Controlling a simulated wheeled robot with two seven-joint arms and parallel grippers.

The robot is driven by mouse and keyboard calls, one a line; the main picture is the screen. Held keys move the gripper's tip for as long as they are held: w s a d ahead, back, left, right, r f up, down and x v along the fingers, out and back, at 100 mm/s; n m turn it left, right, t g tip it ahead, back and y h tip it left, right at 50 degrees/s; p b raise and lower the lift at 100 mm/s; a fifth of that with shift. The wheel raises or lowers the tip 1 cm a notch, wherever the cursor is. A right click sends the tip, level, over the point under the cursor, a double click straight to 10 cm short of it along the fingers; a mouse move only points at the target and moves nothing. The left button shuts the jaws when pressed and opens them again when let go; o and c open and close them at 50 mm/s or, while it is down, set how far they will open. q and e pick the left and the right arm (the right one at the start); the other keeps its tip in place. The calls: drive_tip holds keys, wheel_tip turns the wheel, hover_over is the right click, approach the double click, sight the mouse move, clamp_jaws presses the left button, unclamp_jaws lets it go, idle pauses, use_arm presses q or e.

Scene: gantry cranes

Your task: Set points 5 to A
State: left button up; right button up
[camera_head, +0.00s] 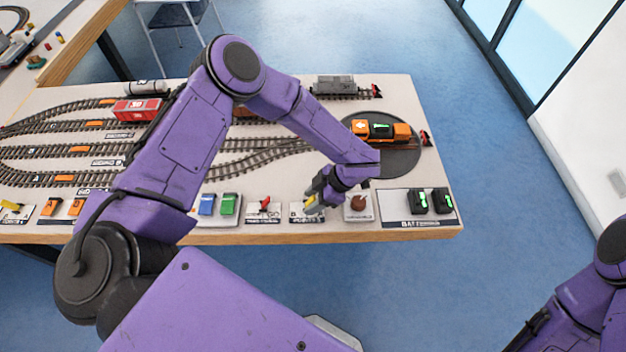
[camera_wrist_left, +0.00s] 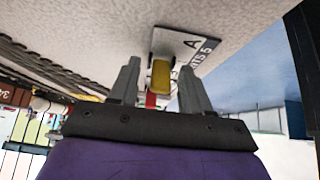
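The points 5 plate (camera_wrist_left: 198,48) shows in the left wrist view, with a letter A and part of the points 5 label readable. A yellow lever (camera_wrist_left: 160,78) stands on it, and its lean cannot be told. My left gripper (camera_wrist_left: 158,88) is open, with one finger on each side of the lever; a gap shows on both sides, and contact cannot be told. In the head view my left gripper (camera_head: 318,199) is at the table's front edge, partly hiding the lever and plate (camera_head: 297,211). My right arm enters at the lower right; its gripper is out of view.
Beside it are a red lever (camera_head: 265,204), a brown knob (camera_head: 357,205) and a battery panel (camera_head: 403,222). Blue and green switches (camera_head: 217,204) are further left. An orange locomotive (camera_head: 381,130) sits on the dark turntable (camera_head: 400,161). My left arm crosses above the tracks.

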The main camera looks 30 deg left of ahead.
use_arm(q)
drive_tip(key=b+v, duration=0.2)
drive_tip(key=v, duration=0.8)
drive_tip(key=shift+d+r+b, duration=0.15)
drive_tip(key=shift+r+b, duration=0.05)
drive_tip(key=shift+b, duration=0.15)
drive_tip(key=shift+w+r, duration=0.1)
